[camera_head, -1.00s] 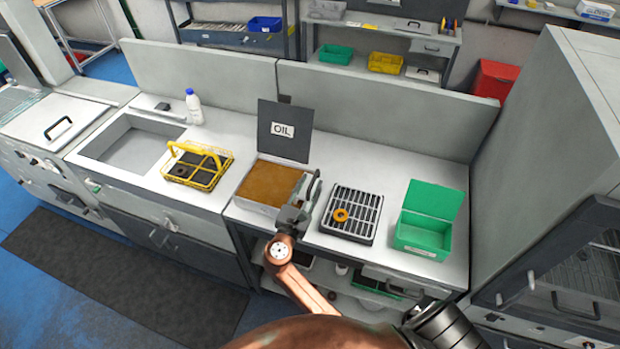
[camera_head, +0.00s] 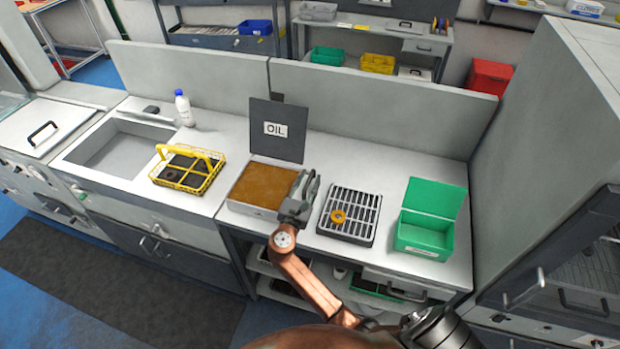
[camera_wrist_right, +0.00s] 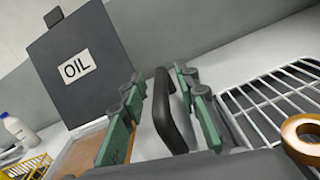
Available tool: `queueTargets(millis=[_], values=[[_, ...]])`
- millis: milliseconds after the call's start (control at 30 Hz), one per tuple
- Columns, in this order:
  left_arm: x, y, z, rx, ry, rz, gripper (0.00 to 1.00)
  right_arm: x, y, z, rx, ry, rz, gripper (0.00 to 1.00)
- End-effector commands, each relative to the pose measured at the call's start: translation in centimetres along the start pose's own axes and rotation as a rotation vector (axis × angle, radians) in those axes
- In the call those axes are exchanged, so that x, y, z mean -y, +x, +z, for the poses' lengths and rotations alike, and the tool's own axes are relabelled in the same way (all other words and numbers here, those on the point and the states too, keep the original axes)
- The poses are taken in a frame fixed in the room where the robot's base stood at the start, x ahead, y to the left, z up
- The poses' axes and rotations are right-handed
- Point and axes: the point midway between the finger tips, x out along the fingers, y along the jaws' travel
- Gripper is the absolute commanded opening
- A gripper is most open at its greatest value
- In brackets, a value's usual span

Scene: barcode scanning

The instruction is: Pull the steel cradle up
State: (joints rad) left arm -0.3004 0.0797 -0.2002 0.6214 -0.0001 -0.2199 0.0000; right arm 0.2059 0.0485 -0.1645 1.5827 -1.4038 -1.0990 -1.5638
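My right gripper (camera_head: 307,186) is at the right edge of the open oil bath (camera_head: 243,206), which is filled with brown oil. In the right wrist view its two green-padded fingers (camera_wrist_right: 158,90) are apart. A dark upright handle (camera_wrist_right: 168,112) stands between them, with a gap visible on both sides. I cannot tell whether this handle belongs to the steel cradle; no cradle body shows clearly. My left gripper is not in view.
The raised OIL lid (camera_head: 277,130) stands behind the bath. A slatted rack (camera_head: 365,226) with an orange ring (camera_head: 338,216) is close on the right, then an open green box (camera_head: 425,235). A yellow basket (camera_head: 207,178) and a sink are on the left.

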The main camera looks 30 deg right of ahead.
Motion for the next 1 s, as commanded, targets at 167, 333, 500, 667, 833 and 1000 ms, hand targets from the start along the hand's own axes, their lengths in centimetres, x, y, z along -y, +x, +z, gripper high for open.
queueTargets(millis=[167, 333, 500, 667, 833, 1000], values=[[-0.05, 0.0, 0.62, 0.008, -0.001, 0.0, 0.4, 0.04, 1.01, 0.01, 0.0, -0.001, 0.0, 0.29], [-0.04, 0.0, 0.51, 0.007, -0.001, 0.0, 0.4, 0.08, 1.07, 0.0, 0.0, 0.0, 0.0, 0.29], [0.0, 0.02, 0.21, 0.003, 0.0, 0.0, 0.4, 0.09, 1.05, -0.01, 0.0, -0.001, -0.001, 0.22], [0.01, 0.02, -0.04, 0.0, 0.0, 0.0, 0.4, 0.09, 1.04, -0.02, 0.0, -0.001, -0.001, 0.11], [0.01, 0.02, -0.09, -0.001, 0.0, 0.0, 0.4, 0.09, 1.03, -0.02, 0.0, -0.001, -0.001, 0.0], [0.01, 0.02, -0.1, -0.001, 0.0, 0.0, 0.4, 0.08, 1.02, -0.03, 0.0, -0.001, -0.001, 0.0]])
